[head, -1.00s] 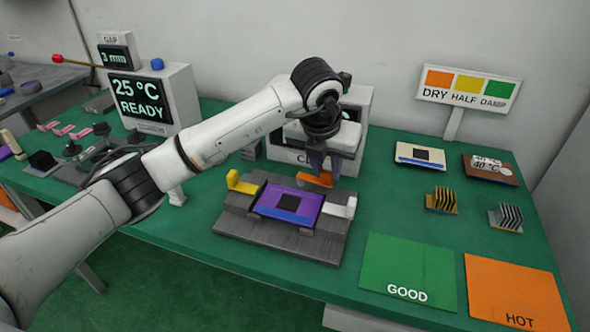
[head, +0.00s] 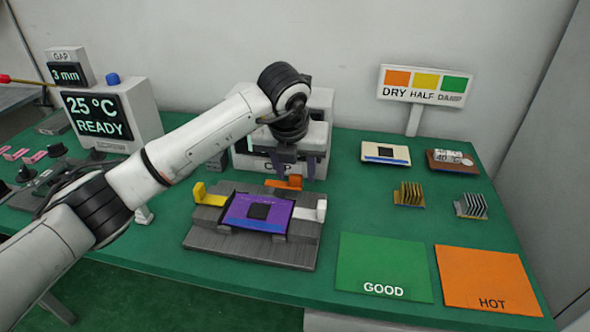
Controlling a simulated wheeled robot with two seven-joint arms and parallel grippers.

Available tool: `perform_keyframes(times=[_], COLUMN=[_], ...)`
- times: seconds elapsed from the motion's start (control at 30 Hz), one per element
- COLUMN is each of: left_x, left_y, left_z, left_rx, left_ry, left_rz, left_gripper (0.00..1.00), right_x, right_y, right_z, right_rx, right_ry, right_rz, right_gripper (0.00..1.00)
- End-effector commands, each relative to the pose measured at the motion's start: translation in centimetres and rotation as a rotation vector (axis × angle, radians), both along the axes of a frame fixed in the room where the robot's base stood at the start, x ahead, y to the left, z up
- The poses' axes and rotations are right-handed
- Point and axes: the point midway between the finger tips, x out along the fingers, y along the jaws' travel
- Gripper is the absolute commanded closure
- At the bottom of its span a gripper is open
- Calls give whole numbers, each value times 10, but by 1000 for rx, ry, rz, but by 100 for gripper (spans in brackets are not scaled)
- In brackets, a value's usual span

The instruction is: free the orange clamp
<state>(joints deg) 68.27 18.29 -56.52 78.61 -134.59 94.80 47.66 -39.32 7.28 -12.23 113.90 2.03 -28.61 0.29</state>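The orange clamp (head: 285,183) is a small lever at the back edge of the grey fixture (head: 225,243). The fixture holds a purple board (head: 240,208) with a black square on it. A yellow clamp (head: 208,195) stands raised at the fixture's left, and a white clamp (head: 308,211) sits at its right. My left gripper (head: 291,168) points down just above and behind the orange clamp. Its fingers look apart, with nothing seen between them. Whether a finger touches the clamp is not clear. My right gripper is out of view.
A pale machine (head: 316,130) stands close behind the gripper. Green GOOD (head: 385,262) and orange HOT (head: 485,275) mats lie right of the fixture. Finned heat sinks (head: 410,195) and a sign (head: 423,85) are at the back right. A READY display (head: 98,115) stands at the left.

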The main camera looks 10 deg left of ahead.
Motion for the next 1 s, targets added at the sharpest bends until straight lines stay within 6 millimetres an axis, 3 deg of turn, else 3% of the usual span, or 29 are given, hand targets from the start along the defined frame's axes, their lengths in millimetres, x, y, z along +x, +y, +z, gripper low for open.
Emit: perform_keyframes(times=[0.27,0.7,1.0], left_x=[-2,-32,-40], left_y=[0,-1,-1], left_z=[5,76,95], left_rx=[0,1,1], left_ry=[1,-2,1], left_rz=[-2,-2,-1], left_gripper=[58,58,58], right_x=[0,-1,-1], right_y=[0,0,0], right_z=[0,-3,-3], right_rx=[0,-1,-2], right_ry=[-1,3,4], right_rz=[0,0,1], right_gripper=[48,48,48])
